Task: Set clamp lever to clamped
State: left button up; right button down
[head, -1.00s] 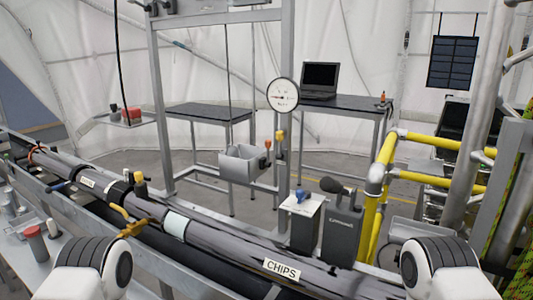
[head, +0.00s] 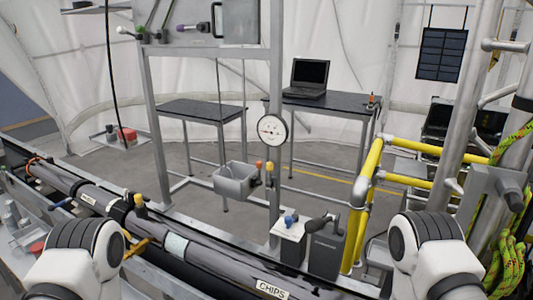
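No lever is labelled as the clamp lever, so I cannot tell which one it is. A yellow lever (head: 139,246) sits beside the long grey tube (head: 210,254) at lower left. A yellow-topped knob (head: 139,202) stands on the tube. Levers with an orange knob (head: 258,165) and a yellow knob (head: 270,168) stand by the frame post below the dial gauge (head: 272,130). Only my white arm links show at the bottom; both grippers are out of view.
A grey metal frame (head: 157,130) stands behind the tube. A grey bin (head: 234,182) hangs on it. Yellow railings (head: 364,190) and grey pipes stand at right. A laptop (head: 309,77) sits on a black table (head: 325,102). Open floor lies between the tables and the tube.

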aim_at(259, 164)
jog(key=j+u, duration=0.15)
jog(key=u, duration=0.2)
jog(key=i+j+u, duration=0.1)
jog(key=u, duration=0.3)
jog(key=i+j+z, duration=0.15)
jog(key=i, duration=0.25)
